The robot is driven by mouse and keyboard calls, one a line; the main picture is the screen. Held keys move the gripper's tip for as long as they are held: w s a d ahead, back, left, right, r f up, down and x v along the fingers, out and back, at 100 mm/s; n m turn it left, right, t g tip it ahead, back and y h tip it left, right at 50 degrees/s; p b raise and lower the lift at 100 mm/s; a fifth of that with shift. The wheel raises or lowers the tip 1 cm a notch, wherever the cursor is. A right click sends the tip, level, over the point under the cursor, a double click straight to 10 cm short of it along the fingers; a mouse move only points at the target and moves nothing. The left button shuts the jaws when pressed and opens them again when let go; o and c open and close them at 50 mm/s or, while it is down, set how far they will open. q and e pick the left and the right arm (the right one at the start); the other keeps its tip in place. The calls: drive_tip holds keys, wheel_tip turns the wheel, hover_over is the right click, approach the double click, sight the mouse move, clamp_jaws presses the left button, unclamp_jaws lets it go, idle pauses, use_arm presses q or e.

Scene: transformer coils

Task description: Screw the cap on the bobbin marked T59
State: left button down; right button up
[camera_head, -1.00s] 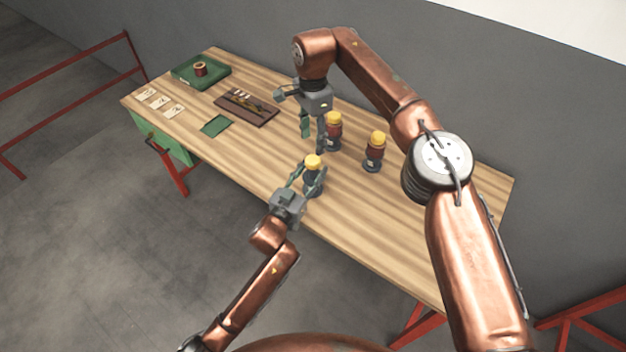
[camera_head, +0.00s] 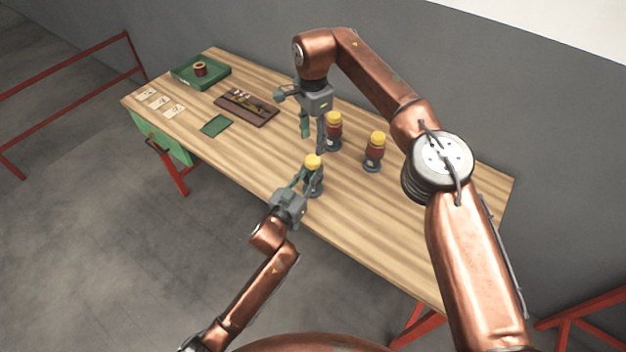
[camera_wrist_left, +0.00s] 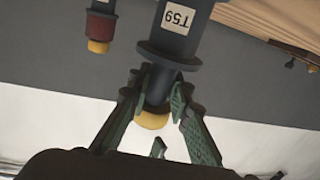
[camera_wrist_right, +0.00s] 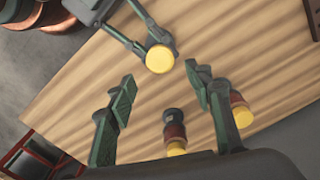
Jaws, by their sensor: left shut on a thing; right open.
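The bobbin marked T59 (camera_wrist_left: 176,45) is dark grey, with its label clear in the left wrist view. It stands upright near the table's front edge, and a yellow cap (camera_head: 313,162) sits on its top end. The cap also shows in the left wrist view (camera_wrist_left: 152,120). My left gripper (camera_head: 311,178) is shut on the bobbin's narrow upper part, just below the cap. My right gripper (camera_wrist_right: 160,86) is open and empty, pointing down above the table behind T59. Whether the cap is tight cannot be told.
Two red-wound bobbins with yellow caps, one behind (camera_head: 333,131) and one to the right (camera_head: 375,152), stand near. A brown tool board (camera_head: 262,121), green square (camera_head: 215,125), green tray (camera_head: 180,73) and cards (camera_head: 160,102) lie left. The table's front right is clear.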

drive_tip(key=o, duration=0.6)
drive_tip(key=shift+r, duration=0.1)
wheel_tip(320, 180, up, 7)
drive_tip(key=shift+r, duration=0.15)
idle(0.3)
use_arm(q)
drive_tip(key=c, duration=1.7)
unclamp_jaws()
drive_tip(key=v, duration=1.2)
drive_tip(key=shift+a, duration=0.1)
